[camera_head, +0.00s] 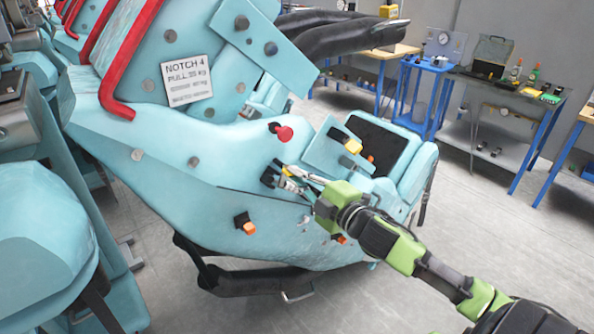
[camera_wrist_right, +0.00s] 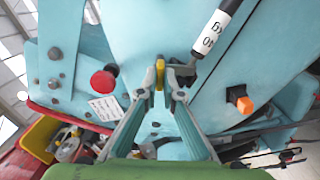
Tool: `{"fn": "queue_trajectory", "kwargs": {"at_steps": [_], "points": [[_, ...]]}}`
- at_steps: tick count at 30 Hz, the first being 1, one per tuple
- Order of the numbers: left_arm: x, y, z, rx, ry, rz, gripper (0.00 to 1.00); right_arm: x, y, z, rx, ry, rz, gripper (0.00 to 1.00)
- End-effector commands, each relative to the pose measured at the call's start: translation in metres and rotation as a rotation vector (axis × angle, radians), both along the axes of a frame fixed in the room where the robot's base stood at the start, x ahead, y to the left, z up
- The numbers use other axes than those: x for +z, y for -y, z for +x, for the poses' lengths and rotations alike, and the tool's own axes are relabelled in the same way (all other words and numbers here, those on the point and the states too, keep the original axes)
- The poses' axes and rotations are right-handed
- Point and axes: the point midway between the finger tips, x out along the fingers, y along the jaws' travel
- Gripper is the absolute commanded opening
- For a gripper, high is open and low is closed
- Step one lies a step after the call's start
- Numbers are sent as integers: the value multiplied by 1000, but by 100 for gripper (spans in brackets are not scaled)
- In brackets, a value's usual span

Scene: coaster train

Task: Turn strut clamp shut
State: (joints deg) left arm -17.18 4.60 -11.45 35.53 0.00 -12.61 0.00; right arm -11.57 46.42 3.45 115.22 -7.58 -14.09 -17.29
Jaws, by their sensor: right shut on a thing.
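My right gripper (camera_head: 285,173) reaches in from the lower right to the side of the light-blue coaster car (camera_head: 200,185). In the right wrist view the gripper (camera_wrist_right: 162,76) is shut on the yellow tab of the strut clamp (camera_wrist_right: 160,70). The clamp's dark part (camera_wrist_right: 184,72) is right beside the fingertips, at the end of the strut (camera_wrist_right: 214,36), a dark rod with a white printed sleeve. In the head view the fingers and wrist partly hide the clamp. Whether the clamp is open or shut cannot be told. My left gripper is out of view.
A red knob (camera_head: 285,133) sits just above the gripper. An orange-tipped black knob (camera_head: 244,224) sticks out below left. The seat (camera_head: 375,150) is to the right. A blue cart (camera_head: 425,95) and workbenches stand behind; the floor at right is free.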

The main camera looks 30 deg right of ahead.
Motion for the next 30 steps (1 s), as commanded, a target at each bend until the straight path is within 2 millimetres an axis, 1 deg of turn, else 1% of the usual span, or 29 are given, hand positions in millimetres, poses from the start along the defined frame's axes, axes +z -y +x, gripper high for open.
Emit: {"fn": "queue_trajectory", "kwargs": {"at_steps": [1, 3, 12, 19, 30], "points": [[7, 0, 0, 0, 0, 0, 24, 2, 0, 0, -2, -5, 45, 0], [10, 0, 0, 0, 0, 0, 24, 2, 0, 0, -2, -10, 103, 0], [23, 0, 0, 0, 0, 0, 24, 1, 0, 0, -1, -25, 297, 0], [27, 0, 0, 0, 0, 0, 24, 0, 0, 0, -1, -31, 374, 0], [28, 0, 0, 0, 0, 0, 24, -1, 0, 0, -1, -34, 399, 0]]}}
